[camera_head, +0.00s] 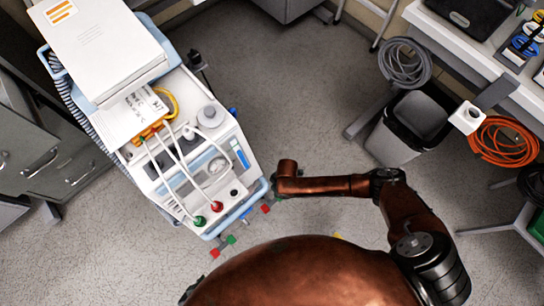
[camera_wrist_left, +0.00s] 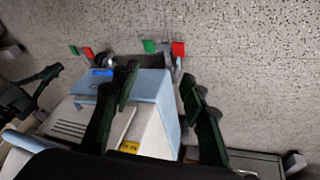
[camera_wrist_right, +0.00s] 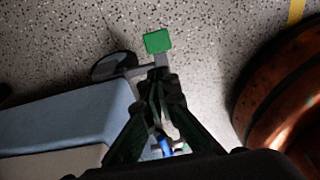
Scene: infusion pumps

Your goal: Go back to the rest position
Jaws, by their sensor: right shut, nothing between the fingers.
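The white and blue pump cart (camera_head: 190,160) stands left of centre in the head view, with tubes, a red cap (camera_head: 217,206) and a green cap (camera_head: 199,221) on top. My right arm (camera_head: 325,186) reaches in from the right to beside its front right corner; its fingers are hidden there. In the right wrist view my right gripper (camera_wrist_right: 160,82) is shut and empty, its tips just below a green pedal (camera_wrist_right: 157,41) of the cart.
A black bin (camera_head: 412,125) stands right of the cart, by a white desk (camera_head: 470,60) with a grey coiled cable (camera_head: 405,64) and an orange one (camera_head: 502,142). Grey drawers (camera_head: 60,165) are close on the left. Floor (camera_head: 300,90) between cart and bin is clear.

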